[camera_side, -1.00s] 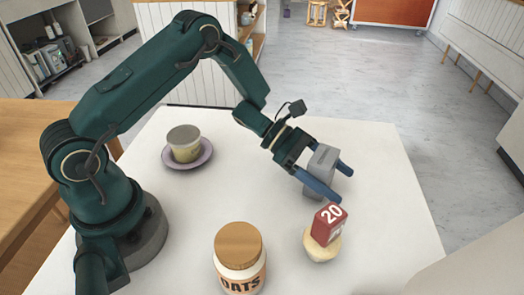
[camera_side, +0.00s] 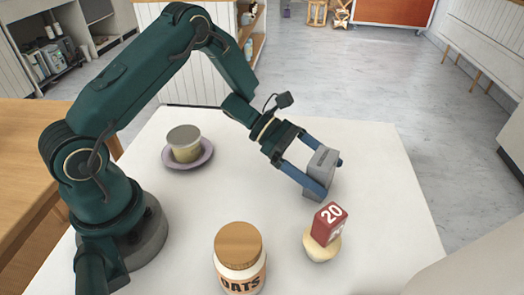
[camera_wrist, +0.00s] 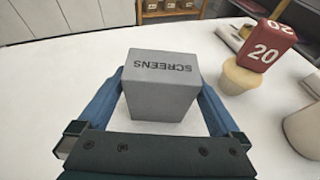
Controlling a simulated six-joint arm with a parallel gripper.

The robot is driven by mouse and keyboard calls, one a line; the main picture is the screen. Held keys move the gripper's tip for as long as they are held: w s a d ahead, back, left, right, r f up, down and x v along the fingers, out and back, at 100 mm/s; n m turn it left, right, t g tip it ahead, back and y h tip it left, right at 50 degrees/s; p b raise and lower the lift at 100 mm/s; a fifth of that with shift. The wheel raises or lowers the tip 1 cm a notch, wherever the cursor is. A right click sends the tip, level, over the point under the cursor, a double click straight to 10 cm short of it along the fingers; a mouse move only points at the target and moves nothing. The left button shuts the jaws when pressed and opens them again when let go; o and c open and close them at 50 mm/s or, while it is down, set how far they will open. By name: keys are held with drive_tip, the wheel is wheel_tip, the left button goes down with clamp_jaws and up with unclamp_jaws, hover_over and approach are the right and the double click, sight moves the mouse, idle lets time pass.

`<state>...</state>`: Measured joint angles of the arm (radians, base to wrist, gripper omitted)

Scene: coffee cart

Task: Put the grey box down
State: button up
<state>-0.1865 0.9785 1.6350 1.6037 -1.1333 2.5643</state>
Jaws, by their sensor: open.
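The grey box (camera_side: 321,172) stands upright on the white table (camera_side: 225,190), towards its right side. In the wrist view the grey box (camera_wrist: 161,88) shows the word "SCREENS" on its top. My gripper (camera_side: 322,178) is open, with one blue finger on each side of the box. In the wrist view my gripper (camera_wrist: 160,95) also has the box between its fingers. I cannot tell whether either finger touches it.
A red "20" block (camera_side: 329,223) rests on a cream muffin-like thing (camera_side: 322,249) near the box. An oats jar (camera_side: 239,262) stands at the front. A cup (camera_side: 184,144) on a purple saucer (camera_side: 206,152) stands at the back left. The table's middle is clear.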

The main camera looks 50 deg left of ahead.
drive_tip(key=v, duration=0.8)
drive_tip(key=shift+s+a+r, duration=0.15)
drive_tip(key=shift+a+r, duration=0.05)
drive_tip(key=shift+a, duration=0.1)
drive_tip(key=shift+a+r, duration=0.15)
drive_tip(key=shift+r, duration=0.05)
drive_tip(key=w+a+r+n+t+y, duration=0.5)
drive_tip(key=w+r+n+t+y, duration=0.4)
drive_tip(key=n, duration=0.8)
drive_tip(key=s+a+r+n+g+y, duration=0.2)
drive_tip(key=s+a+r+n+y, duration=0.3)
drive_tip(key=n, duration=0.9)
drive_tip(key=s+d+f+n+g, duration=0.1)
drive_tip(key=s+d+n+g, duration=0.1)
drive_tip(key=s+n, duration=0.4)
drive_tip(key=s+d+f+n+g+h, duration=0.1)
drive_tip(key=s+d+f+n+g, duration=0.1)
drive_tip(key=s+d+n, duration=0.2)
drive_tip(key=s+d+f+n+g, duration=0.1)
drive_tip(key=s+d+n+g, duration=0.1)
drive_tip(key=s+n, duration=0.6)
drive_tip(key=s+d, duration=0.1)
drive_tip(key=s, duration=0.1)
drive_tip(key=shift+s+f+n, duration=0.3)
drive_tip(key=shift+s, duration=0.05)
